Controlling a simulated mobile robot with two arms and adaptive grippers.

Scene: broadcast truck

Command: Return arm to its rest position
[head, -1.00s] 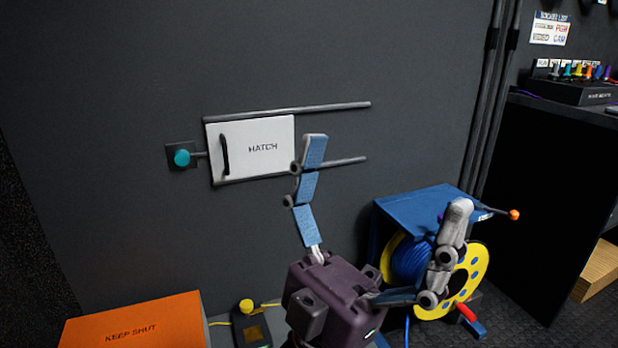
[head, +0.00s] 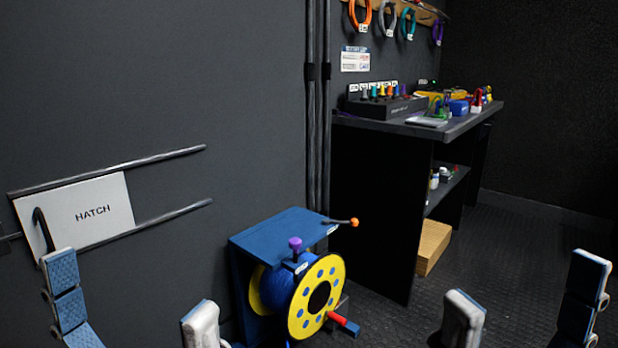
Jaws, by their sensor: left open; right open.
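My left gripper (head: 130,281) is low in the left of the head view. Its blue-padded finger stands in front of the hatch's lower edge and its grey finger stands apart, left of the cable reel. It is open with nothing between the fingers. My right gripper (head: 526,277) is low at the right, at about the same height, over the dark floor. It is also open and empty. The arms behind both grippers are mostly out of view below.
A white hatch panel (head: 92,212) sits between two rails on the wall. A blue stand (head: 282,232) with a yellow-flanged cable reel (head: 304,322) stands between my grippers. A dark desk (head: 440,128) with equipment is behind. Floor (head: 520,225) at right is clear.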

